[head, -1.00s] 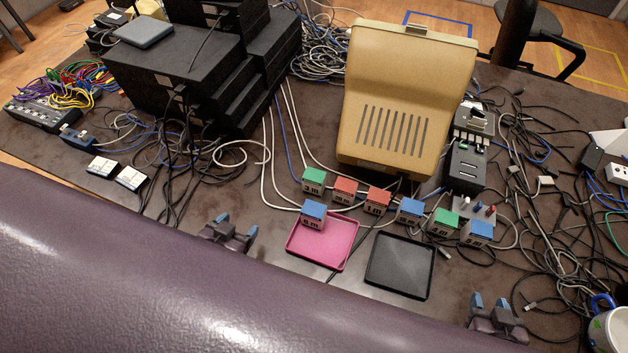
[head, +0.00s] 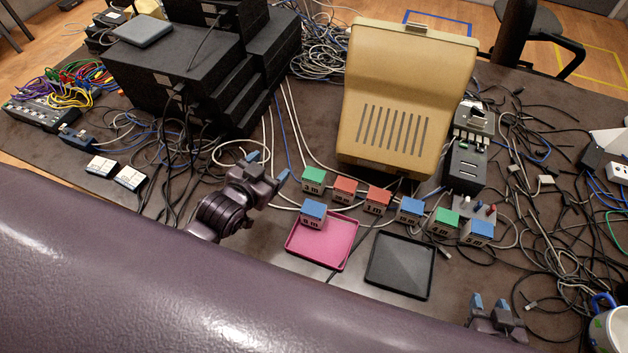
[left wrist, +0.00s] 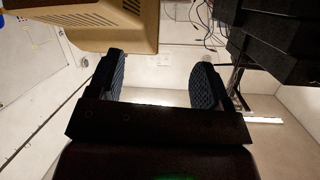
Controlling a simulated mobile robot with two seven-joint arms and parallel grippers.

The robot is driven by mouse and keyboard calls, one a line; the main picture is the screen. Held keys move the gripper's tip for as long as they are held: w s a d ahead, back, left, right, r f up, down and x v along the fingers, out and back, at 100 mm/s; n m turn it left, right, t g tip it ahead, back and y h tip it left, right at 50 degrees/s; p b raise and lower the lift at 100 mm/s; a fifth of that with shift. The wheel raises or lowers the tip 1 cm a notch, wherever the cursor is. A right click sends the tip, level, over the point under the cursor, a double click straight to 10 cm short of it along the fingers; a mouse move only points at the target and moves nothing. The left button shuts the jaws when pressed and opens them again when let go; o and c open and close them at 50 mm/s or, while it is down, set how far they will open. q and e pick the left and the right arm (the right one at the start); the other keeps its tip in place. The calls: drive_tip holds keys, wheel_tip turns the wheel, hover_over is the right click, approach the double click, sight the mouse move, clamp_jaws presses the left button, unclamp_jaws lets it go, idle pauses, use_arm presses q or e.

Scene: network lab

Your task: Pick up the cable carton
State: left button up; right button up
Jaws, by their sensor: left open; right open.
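Several small cartons with coloured lids stand in a loose row on the table in the head view: a green-lidded one (head: 313,181), red-lidded ones (head: 345,190) and (head: 377,200), a blue-lidded one (head: 409,210), a green-lidded one (head: 443,222) and a blue-lidded one (head: 477,233). Another blue-lidded carton (head: 312,214) is at the pink tray's upper left corner. Which one is meant I cannot tell. My left gripper (head: 267,167) is open and empty, left of the green-lidded carton. My right gripper (head: 490,303) is open near the front edge. The left wrist view shows open fingers (left wrist: 158,85) with no carton between.
A pink tray (head: 340,260) and a black tray (head: 428,285) lie in front of the cartons. A beige case (head: 405,85) stands behind them. Black boxes (head: 190,75) are at the left, loose cables at the right. A mug (head: 608,330) stands at front right.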

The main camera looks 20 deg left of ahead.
use_arm(q)
drive_tip(key=w+d+r+m+g+h, duration=0.25)
drive_tip(key=w+d+r+m, duration=0.2)
drive_tip(key=w, duration=0.25)
drive_tip(key=w+d+r+m+g+h, duration=0.1)
drive_tip(key=w+d+r+m+h, duration=0.25)
drive_tip(key=w+d, duration=0.35)
drive_tip(key=m+g+y, duration=0.4)
drive_tip(key=m+g, duration=0.3)
drive_tip(key=g, duration=0.4)
approach(314, 174)
drive_tip(key=shift+b+x, duration=0.3)
drive_tip(key=shift+x, duration=4.8)
drive_tip(key=shift+r, duration=0.1)
drive_tip(key=c, duration=1.1)
